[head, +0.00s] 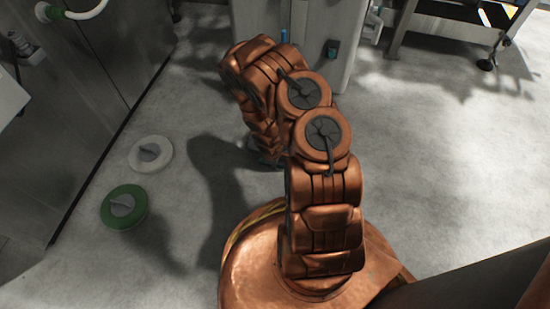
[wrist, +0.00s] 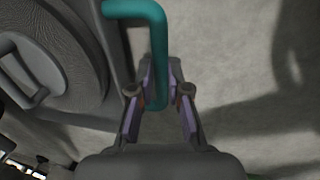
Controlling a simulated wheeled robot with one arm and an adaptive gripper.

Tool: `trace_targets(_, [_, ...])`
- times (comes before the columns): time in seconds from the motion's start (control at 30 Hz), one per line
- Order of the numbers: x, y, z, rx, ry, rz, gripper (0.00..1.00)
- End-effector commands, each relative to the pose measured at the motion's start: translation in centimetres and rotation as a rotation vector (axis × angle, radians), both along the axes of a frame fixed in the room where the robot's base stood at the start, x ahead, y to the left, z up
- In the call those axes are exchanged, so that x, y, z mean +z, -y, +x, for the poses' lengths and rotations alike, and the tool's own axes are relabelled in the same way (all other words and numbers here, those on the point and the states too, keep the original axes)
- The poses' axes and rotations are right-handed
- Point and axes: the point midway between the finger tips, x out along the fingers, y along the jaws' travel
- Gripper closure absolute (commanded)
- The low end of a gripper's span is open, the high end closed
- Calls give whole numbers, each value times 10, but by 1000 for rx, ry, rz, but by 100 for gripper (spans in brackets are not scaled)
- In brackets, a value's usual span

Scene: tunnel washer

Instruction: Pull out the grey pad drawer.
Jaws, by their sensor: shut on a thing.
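A teal bar handle (wrist: 157,40) runs down the wrist view and bends left at its top. My gripper (wrist: 162,88) is shut on this handle, with one finger on each side of it. Left of the handle is a dark grey drawer edge (wrist: 116,45). A round grey ribbed pad (wrist: 82,70) with a paler centre lies beside that edge, cut off by the picture's left side. In the head view my arm hides the handle and the drawer, and my fingers cannot be made out.
A pale cabinet (head: 340,75) stands behind my arm. A white disc (head: 162,165) and a green disc (head: 138,215) lie on the floor at left, near a steel machine wall (head: 75,110). A dark-legged table (head: 455,14) is at the back right. The concrete floor (head: 450,160) at right is clear.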

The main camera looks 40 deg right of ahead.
Motion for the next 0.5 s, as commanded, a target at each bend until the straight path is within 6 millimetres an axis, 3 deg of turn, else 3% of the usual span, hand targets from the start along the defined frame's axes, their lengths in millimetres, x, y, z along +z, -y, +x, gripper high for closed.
trace_targets(0.47, [0, -4, -2, 0, 2, 0, 100])
trace_targets(0.5, [0, -4, -2, 0, 2, 0, 82])
